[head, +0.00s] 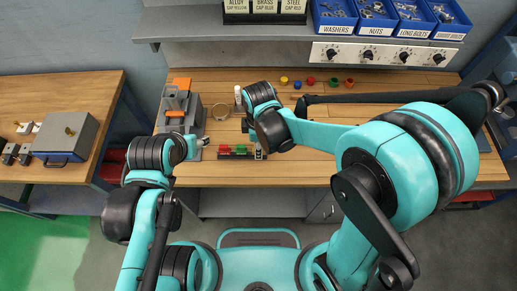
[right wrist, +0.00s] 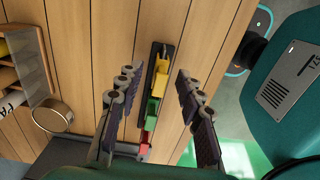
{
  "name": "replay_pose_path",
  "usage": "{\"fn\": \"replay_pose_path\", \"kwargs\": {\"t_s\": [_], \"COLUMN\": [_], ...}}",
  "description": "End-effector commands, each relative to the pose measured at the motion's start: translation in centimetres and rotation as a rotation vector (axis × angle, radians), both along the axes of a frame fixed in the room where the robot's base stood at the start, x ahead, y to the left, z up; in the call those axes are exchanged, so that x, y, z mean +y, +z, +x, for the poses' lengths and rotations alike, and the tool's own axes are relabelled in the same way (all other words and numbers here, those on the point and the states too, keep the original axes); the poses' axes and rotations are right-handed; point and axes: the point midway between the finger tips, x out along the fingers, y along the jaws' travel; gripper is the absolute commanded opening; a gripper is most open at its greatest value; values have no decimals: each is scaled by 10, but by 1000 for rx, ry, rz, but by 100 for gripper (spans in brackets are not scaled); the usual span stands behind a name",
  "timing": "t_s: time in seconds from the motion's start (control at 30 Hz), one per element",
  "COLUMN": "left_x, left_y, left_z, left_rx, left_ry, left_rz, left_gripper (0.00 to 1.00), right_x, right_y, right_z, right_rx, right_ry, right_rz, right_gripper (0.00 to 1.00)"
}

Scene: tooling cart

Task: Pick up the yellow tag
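The yellow tag (right wrist: 161,77) lies in a narrow dark holder (right wrist: 153,52), at the end of a row with a green tag (right wrist: 153,111) and a red tag (right wrist: 146,140). My right gripper (right wrist: 157,83) is open, with one finger on each side of the row near the yellow tag, apart from it. In the head view my right gripper (head: 258,150) is over the right end of the holder, and I cannot make out the yellow tag there. My left gripper (head: 200,143) is beside the grey fixture, too small to judge.
A grey fixture with orange parts (head: 178,95) stands at the bench's left. A round tan ring (head: 222,111) and a white bottle (head: 238,94) stand behind the holder. Several coloured caps (head: 311,81) lie at the back. Blue bins (head: 334,27) sit on the shelf above.

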Motion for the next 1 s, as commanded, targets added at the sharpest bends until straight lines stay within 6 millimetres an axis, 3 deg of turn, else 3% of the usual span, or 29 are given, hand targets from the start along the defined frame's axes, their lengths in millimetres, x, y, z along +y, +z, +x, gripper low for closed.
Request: {"fn": "replay_pose_path", "kwargs": {"t_s": [0.03,0.13,0.17,0.63,0.87,1.0], "left_x": [0,0,0,0,0,0], "left_y": [0,0,0,3,16,23], "left_z": [0,0,0,0,0,0], "left_rx": [0,0,0,0,0,0], "left_ry": [0,0,0,0,0,0], "left_rz": [0,0,0,0,0,0], "left_gripper": [48,48,48,48,48,48], "right_x": [0,0,0,0,0,-29], "right_y": [0,0,0,7,42,60], "right_z": [0,0,0,0,0,5], "right_rx": [0,0,0,0,0,0], "right_ry": [0,0,0,0,0,-7], "right_rz": [0,0,0,0,0,0], "right_gripper": [26,2,0,0,0,0]}}
